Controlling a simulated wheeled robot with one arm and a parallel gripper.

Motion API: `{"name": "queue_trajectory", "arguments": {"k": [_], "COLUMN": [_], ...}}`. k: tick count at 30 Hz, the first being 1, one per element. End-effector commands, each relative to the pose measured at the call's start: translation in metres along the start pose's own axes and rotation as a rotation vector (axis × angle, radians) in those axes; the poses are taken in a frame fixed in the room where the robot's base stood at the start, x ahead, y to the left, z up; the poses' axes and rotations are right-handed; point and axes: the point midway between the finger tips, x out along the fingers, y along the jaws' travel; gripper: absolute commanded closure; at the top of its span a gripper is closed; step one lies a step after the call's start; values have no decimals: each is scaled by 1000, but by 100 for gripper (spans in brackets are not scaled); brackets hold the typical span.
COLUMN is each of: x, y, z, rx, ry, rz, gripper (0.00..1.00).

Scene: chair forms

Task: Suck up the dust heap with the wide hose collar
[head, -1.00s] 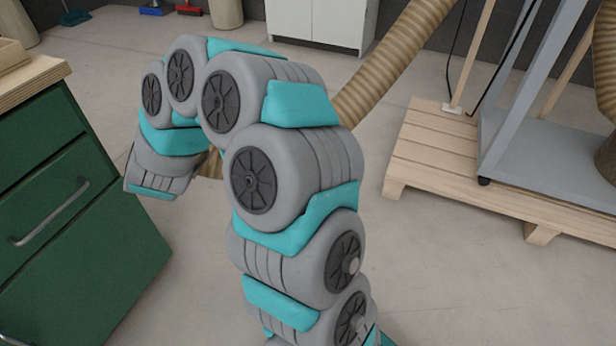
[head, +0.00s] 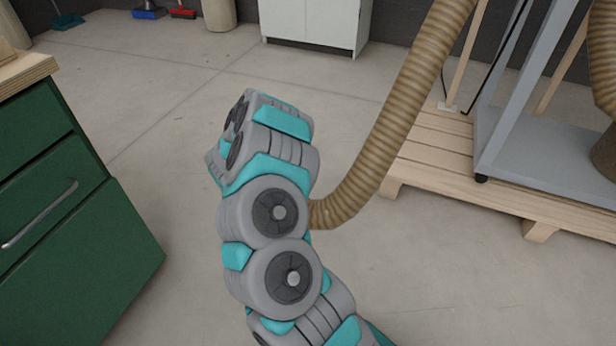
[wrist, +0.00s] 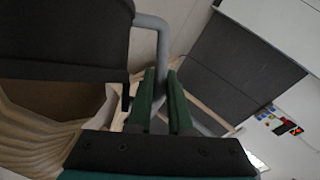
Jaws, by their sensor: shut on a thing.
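In the wrist view my gripper (wrist: 161,82) is shut on a grey bar handle (wrist: 152,24). The handle joins a dark, wide collar (wrist: 62,40) at the upper left. The tan ribbed hose (wrist: 35,140) lies just below the collar. In the head view the hose (head: 392,115) hangs from the upper right and bends behind my arm. My arm hides the gripper and the collar there. I see no dust heap in either view.
A green drawer cabinet (head: 70,215) stands close on the left. A wooden pallet (head: 440,160) with a grey frame (head: 530,80) is on the right. A white cabinet (head: 315,20), a blue broom (head: 148,12) and a red broom (head: 183,12) are at the back. The floor between is clear.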

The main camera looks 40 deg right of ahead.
Motion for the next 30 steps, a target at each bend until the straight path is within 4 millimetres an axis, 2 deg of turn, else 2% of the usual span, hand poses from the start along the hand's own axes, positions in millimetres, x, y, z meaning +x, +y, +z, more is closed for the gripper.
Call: {"name": "queue_trajectory", "arguments": {"k": [1, 6, 13, 20, 30], "x": [13, 40, 58, 65, 83], "y": [10, 36, 55, 60, 67], "z": [-11, -38, -58, -55, -34], "rx": [21, 83, 126, 130, 129], "ry": [26, 86, 128, 135, 134], "rz": [21, 80, 120, 122, 121], "gripper": [100, 100, 100, 100, 100]}}
